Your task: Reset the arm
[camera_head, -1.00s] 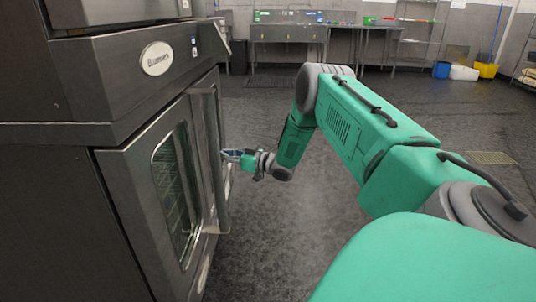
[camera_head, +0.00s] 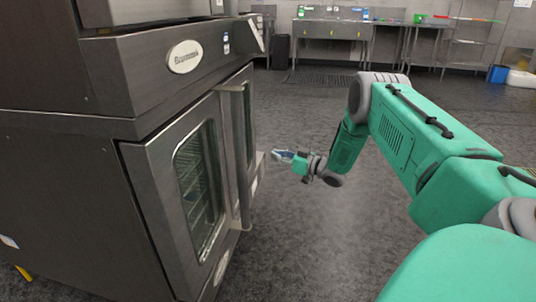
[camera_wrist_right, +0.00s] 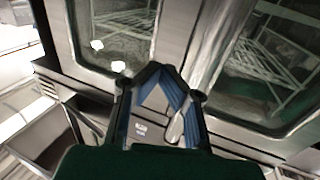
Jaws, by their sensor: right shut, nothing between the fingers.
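My right arm (camera_head: 400,130) is green and grey and reaches forward from the right of the head view, with its forearm bent back toward the oven. My right gripper (camera_head: 277,155) is at its end, just right of the oven door handle (camera_head: 241,150), with a gap of floor between them. In the wrist view the blue-padded fingers of the gripper (camera_wrist_right: 158,70) meet at their tips and hold nothing. The oven doors and a vertical metal bar show beyond the fingers. My left gripper is not in view.
A steel double-door oven (camera_head: 165,190) fills the left side, with its doors looking shut. Steel sinks (camera_head: 330,30) stand at the far wall. A blue bucket (camera_head: 498,74) stands at the far right. The dark floor (camera_head: 310,240) between the oven and my arm is clear.

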